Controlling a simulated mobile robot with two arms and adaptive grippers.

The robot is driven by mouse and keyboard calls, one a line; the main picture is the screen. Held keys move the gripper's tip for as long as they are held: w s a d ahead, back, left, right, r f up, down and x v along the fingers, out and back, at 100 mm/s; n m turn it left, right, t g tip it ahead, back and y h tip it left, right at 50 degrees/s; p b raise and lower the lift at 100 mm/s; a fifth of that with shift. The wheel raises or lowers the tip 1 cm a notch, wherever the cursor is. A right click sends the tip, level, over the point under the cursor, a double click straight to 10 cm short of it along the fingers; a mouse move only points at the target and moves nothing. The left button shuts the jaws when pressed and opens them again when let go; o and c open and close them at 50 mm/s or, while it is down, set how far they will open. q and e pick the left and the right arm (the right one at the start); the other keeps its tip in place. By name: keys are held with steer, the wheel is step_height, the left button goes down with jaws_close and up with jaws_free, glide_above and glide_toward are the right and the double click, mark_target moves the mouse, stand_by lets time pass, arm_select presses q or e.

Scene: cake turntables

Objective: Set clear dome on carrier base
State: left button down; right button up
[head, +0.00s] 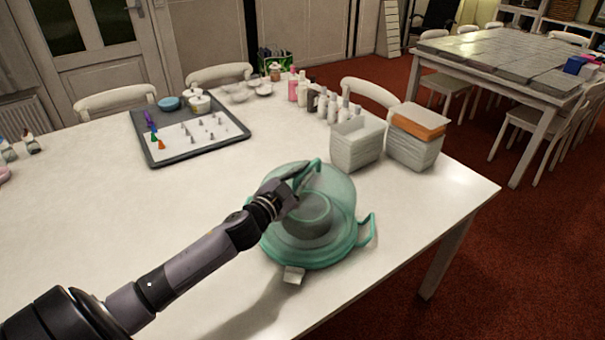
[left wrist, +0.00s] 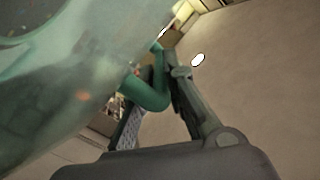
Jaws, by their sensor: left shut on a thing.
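The clear dome (head: 335,195) with a teal tint and a teal top handle (head: 312,168) is over the teal carrier base (head: 318,260) near the table's right front. My left gripper (head: 302,180) is shut on the dome's handle. The left wrist view shows the handle (left wrist: 148,92) between the fingers and the dome wall (left wrist: 70,75) filling the left side. A grey round shape shows through the dome. The base has a side handle (head: 367,232) sticking out at right. I cannot tell whether the dome's rim touches the base. My right gripper is not in view.
A pale tag (head: 294,275) lies at the base's front edge. Behind the dome stand two pale bins (head: 357,145) (head: 413,150) and several bottles (head: 333,108). A dark-rimmed tray (head: 180,155) with small tips lies at the back left.

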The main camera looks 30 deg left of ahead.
arm_select(q)
steer(key=shift+f+b, duration=0.4)
steer(key=shift+f, duration=0.15)
steer(key=c, duration=1.9)
jaws_free()
steer(key=shift+r, duration=0.1)
steer(key=shift+s+p, duration=0.9)
steer(key=shift+s, duration=4.65)
